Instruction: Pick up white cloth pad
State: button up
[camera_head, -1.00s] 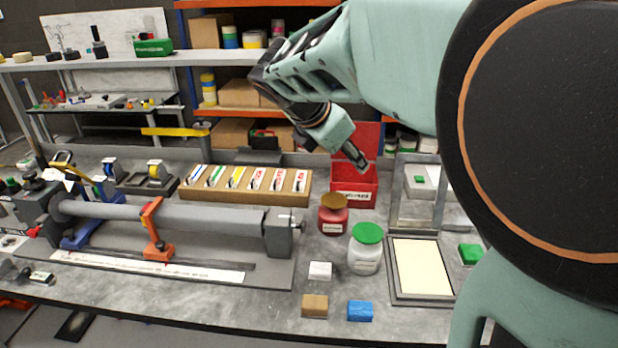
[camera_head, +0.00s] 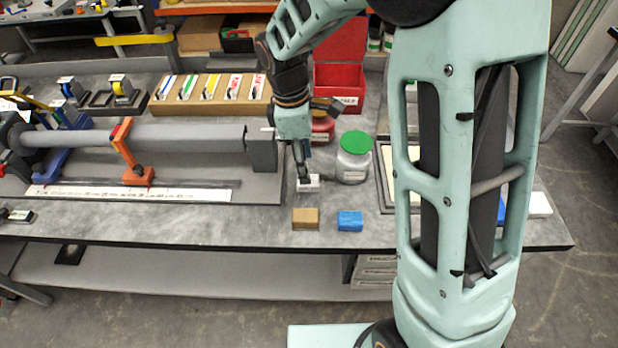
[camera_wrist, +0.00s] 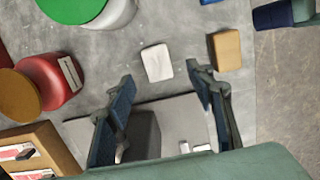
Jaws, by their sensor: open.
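The white cloth pad (camera_head: 311,184) is a small white block lying on the grey bench top. In the head view my gripper (camera_head: 304,180) is over it and partly hides it. In the wrist view the pad (camera_wrist: 157,63) lies ahead of my fingertips, slightly left of the middle between them, with bare bench around it. My gripper (camera_wrist: 160,80) is open and empty, its two fingers apart. I cannot tell its exact height above the pad.
A tan block (camera_head: 305,219) and a blue block (camera_head: 350,221) lie nearer the bench's front edge. A green-lidded white jar (camera_head: 354,160) and a red jar (camera_head: 322,130) stand behind. A long clamp fixture (camera_head: 262,155) is at left.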

jog(key=f, duration=0.6)
jog(key=shift+w+d+f, duration=0.2)
jog(key=shift+d, duration=0.1)
jog(key=c, duration=0.9)
